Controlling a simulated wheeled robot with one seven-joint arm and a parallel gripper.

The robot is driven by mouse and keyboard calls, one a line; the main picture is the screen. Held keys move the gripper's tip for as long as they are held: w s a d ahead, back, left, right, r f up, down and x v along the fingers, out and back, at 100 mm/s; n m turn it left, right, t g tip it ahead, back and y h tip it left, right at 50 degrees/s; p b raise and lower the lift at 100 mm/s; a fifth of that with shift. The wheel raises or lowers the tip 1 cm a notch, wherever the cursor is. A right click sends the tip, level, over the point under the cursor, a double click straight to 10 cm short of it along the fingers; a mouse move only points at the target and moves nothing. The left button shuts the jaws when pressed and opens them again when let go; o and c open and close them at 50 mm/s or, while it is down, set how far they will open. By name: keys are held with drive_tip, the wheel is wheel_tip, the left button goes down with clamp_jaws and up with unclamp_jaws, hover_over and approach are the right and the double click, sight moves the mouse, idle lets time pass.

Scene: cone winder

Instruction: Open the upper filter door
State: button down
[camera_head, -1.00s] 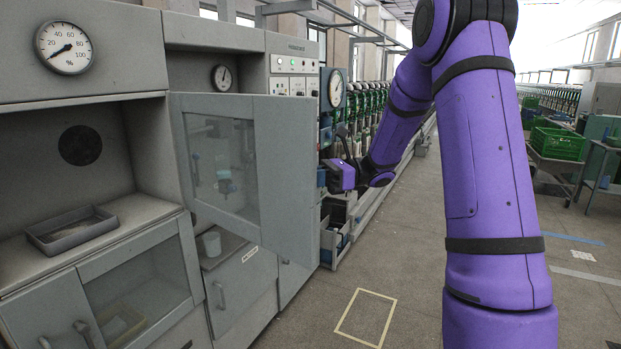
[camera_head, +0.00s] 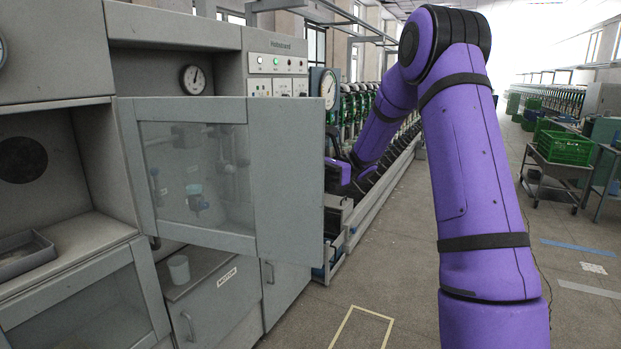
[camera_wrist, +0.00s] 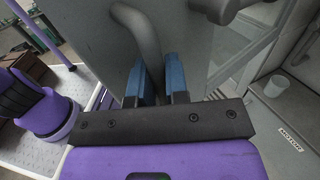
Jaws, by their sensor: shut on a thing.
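The upper filter door (camera_head: 285,180) is a grey framed panel with a glass window (camera_head: 192,180). In the head view it stands partly open, swung out from the cabinet. In the wrist view its curved grey bar handle (camera_wrist: 146,35) runs down between the two blue fingers of my gripper (camera_wrist: 161,82), which are shut on it. In the head view the fingers are hidden behind the door's right edge; only the purple wrist part (camera_head: 340,170) shows beside it.
A lower cabinet door (camera_head: 220,305) and a white cup (camera_head: 178,269) on a ledge are below the door. A trolley with a green crate (camera_head: 565,147) stands at the right. The floor with yellow tape (camera_head: 362,312) is clear.

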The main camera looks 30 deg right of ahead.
drive_tip(key=shift+d, duration=0.1)
drive_tip(key=c, duration=1.1)
unclamp_jaws()
drive_tip(key=shift+c, duration=0.2)
drive_tip(key=w+d, duration=0.1)
drive_tip(key=d, duration=0.9)
drive_tip(key=shift+w+d, duration=0.2)
drive_tip(key=shift+d, duration=0.15)
